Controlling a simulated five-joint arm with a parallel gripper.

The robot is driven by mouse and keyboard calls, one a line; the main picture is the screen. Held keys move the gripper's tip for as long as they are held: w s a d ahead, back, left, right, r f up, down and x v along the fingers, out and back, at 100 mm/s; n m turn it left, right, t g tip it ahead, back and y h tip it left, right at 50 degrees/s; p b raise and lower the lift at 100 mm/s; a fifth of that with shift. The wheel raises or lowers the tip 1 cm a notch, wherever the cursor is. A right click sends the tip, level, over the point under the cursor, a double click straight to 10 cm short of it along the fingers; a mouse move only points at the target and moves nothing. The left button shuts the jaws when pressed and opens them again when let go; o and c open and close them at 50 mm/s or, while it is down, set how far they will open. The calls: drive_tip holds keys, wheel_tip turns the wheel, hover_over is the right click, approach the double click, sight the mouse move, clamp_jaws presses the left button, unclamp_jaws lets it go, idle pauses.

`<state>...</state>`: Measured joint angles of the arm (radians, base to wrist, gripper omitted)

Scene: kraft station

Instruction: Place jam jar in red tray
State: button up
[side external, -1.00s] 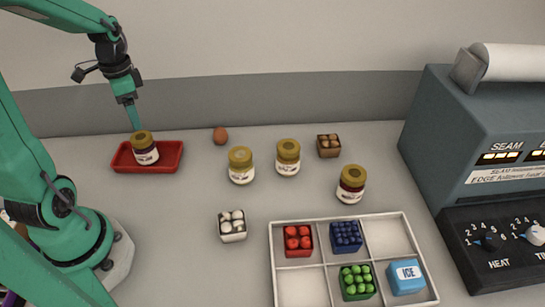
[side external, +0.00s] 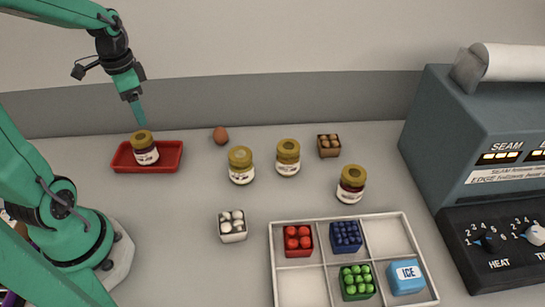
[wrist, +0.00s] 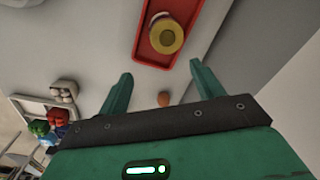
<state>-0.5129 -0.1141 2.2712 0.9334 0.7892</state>
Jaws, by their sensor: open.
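A jam jar (side external: 146,154) with a gold lid, dark contents and a white label stands upright in the red tray (side external: 171,164) at the left back of the counter. In the wrist view the jar (wrist: 166,36) and the red tray (wrist: 143,42) show at the top, beyond the fingers. My gripper (side external: 138,114) is above the jar and apart from it. In the wrist view my gripper (wrist: 160,84) has its two fingers spread, with nothing between them. A similar dark jar (side external: 351,184) stands at the right, above the white divided tray.
Two paler jars (side external: 241,165) (side external: 288,157) stand mid-counter. An egg (side external: 220,135), a brown box (side external: 329,146) and a box of white items (side external: 232,226) are nearby. The divided tray (side external: 300,278) holds several boxes. A sealing machine (side external: 440,130) stands at the right.

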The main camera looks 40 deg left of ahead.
drive_tip(key=s+d+r+n+t, duration=0.1)
drive_tip(key=s+d+r+t, duration=0.1)
drive_tip(key=d+r, duration=0.2)
drive_tip(key=s+d+r+n+t, duration=0.1)
drive_tip(key=d+r+n+t, duration=0.1)
drive_tip(key=d, duration=0.8)
wheel_tip(320, 180, up, 2)
drive_tip(key=shift+s+d+r+t, duration=0.15)
drive_tip(key=shift+s+d+t, duration=0.2)
drive_tip(key=shift+t, duration=0.15)
